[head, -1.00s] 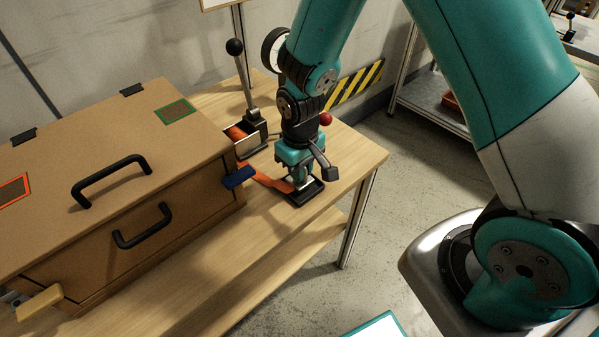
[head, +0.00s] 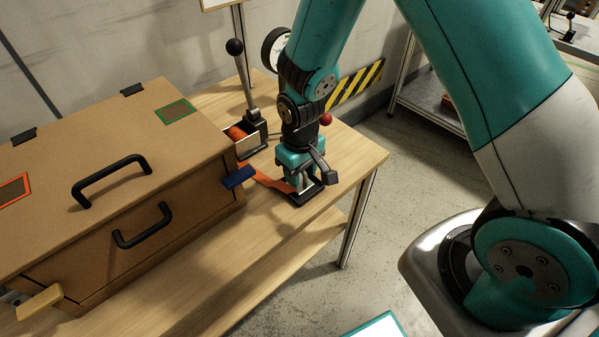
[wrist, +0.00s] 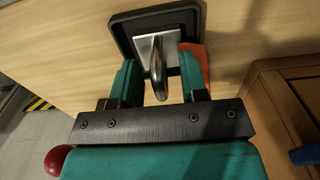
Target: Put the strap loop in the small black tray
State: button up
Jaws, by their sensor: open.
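The strap loop is a metal plate with a ring (wrist: 157,68) at the end of an orange strap (head: 268,179). In the wrist view the plate lies over the small black tray (wrist: 124,36), with the ring standing up between my fingers. The orange webbing (wrist: 194,54) passes over the tray's edge beside it. My gripper (head: 301,184) is open and low over the tray (head: 312,196), with one finger on each side of the ring. The fingers hide part of the tray, and whether the plate rests on its floor is unclear.
The strap runs back to a bracket (head: 249,144) beside an upright black-knobbed lever (head: 243,80). A large brown box (head: 110,150) with black handles fills the left of the wooden table. A blue tab (head: 239,177) juts from its corner near the strap. The table's front right corner is clear.

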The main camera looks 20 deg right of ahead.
notch_tip(320, 180, up, 12)
jog(key=s+a+r+n+y, duration=0.1)
jog(key=s+a+r+y, duration=0.1)
jog(key=s+r, duration=0.5)
jog(key=s+a+r+n+y, duration=0.2)
jog(key=s+r, duration=0.4)
jog(key=s, duration=0.5)
jog(key=shift+s+a+r, duration=0.3)
jog(key=shift+a+r, duration=0.1)
jog(key=shift+c, duration=0.2)
